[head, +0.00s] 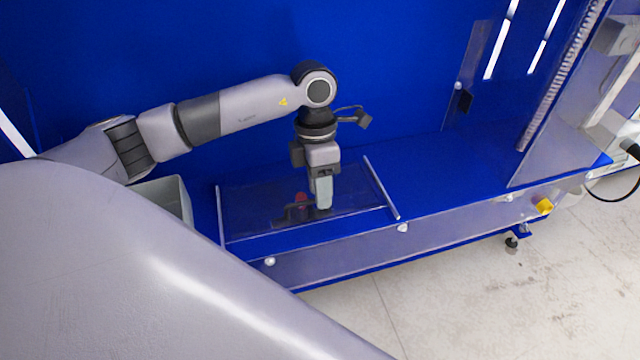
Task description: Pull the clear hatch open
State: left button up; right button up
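The clear hatch (255,205) is a see-through panel lying flat in the blue bench top, between two pale rails. My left arm reaches in from the left, and its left gripper (323,203) points down over the right half of the hatch. The fingers overlap in this view, so I cannot tell whether they are apart or hold anything. I also cannot tell whether the fingertips touch the panel. A small red spot and a dark shape show at the panel just left of the fingers. My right gripper is not in view.
The blue bench (435,185) has free surface right of the hatch. A grey-green bin (172,197) stands left of it, partly hidden. A blue wall rises behind. A clear upright panel (560,120) stands at the right. Pale floor (480,300) lies in front.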

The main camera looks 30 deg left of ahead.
pick_arm(q)
grip_shut()
dwell(1.4)
